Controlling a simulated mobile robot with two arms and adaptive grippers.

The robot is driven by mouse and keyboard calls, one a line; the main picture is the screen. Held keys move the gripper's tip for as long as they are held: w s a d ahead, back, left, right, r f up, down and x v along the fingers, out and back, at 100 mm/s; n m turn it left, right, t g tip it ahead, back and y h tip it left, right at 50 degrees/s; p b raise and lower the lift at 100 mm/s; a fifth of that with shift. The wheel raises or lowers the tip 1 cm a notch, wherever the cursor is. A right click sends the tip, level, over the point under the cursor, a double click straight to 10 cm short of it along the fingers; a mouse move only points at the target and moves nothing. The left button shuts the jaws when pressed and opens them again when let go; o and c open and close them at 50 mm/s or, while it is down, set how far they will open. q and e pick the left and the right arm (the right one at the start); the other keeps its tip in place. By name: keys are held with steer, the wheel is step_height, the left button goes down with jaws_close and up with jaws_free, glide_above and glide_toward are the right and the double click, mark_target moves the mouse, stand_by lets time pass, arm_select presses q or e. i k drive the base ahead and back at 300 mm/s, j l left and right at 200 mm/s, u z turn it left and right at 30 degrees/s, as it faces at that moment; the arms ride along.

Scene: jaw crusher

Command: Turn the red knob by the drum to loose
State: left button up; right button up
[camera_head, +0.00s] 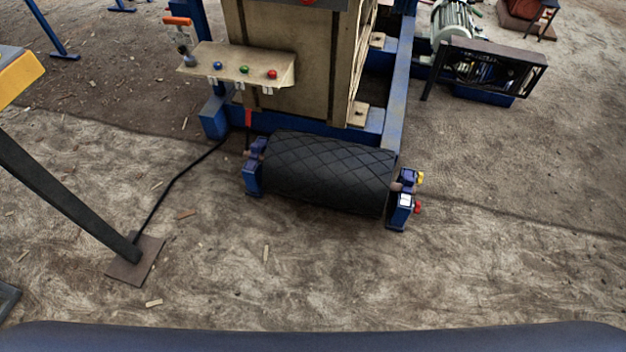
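The black drum (330,172) with a diamond-patterned surface lies across the front of the blue machine frame, held between blue end brackets. A small red knob (417,208) sticks out to the right from the drum's right bracket (400,212), low on its side. A yellow knob (420,178) sits just above it on the same bracket. A white label (405,200) is on the bracket beside the red knob; its text is too small to read. Neither of my grippers shows in the head view.
A tan panel (240,66) with blue, green and red buttons and an orange-handled lever (178,21) stands behind the drum. A dark post on a plate (135,262) and a black cable are at left. A motor (452,22) and belt guard (490,66) stand back right. The ground before the drum is mostly clear.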

mark_target(417, 206)
steer(key=k+l+u, duration=0.25)
steer(key=k+l, duration=0.2)
steer(key=l, duration=0.25)
steer(key=k+l+u, duration=0.2)
steer(key=k+l, duration=0.3)
steer(key=l, duration=0.15)
steer(key=l+z, duration=0.45)
steer(key=l, duration=0.35)
steer(key=i+l+u, duration=0.2)
steer(key=i, duration=0.25)
steer(key=l, duration=0.1)
